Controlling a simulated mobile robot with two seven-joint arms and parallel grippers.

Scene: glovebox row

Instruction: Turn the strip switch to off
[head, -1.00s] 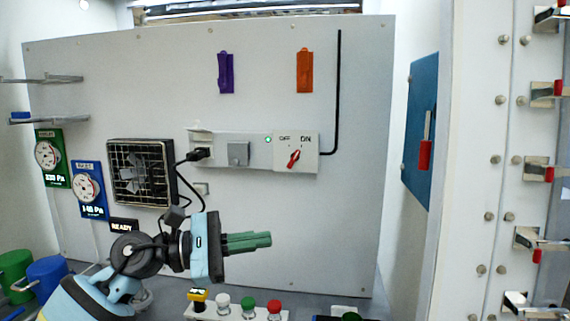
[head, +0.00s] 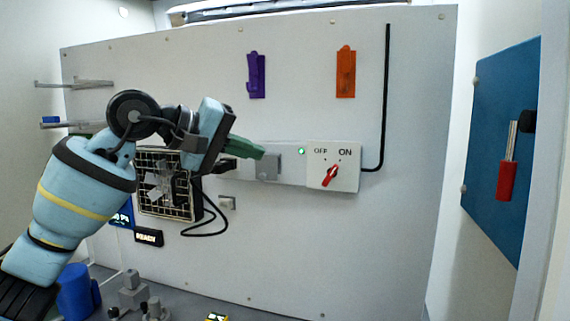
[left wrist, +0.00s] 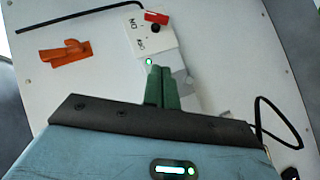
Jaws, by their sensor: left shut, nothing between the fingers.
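The strip switch is a white box (head: 347,178) on the grey wall panel, marked OFF at left and ON at right. Its red knob (head: 330,176) tilts up and right, toward ON. A green light (head: 301,151) glows on the strip (head: 289,170) beside it. My left gripper (head: 260,152) is shut and empty, its green fingers in front of the strip, left of the switch and apart from the knob. The left wrist view shows the shut fingers (left wrist: 162,82) pointing toward the strip, with the red knob (left wrist: 156,17) beyond them. My right gripper is not in view.
A caged fan (head: 165,205) and its black cord are partly behind my left arm. Purple (head: 256,76) and orange (head: 346,72) holders hang above the strip. A black conduit (head: 386,100) runs right of the switch. A blue panel with a red handle (head: 506,181) stands at right.

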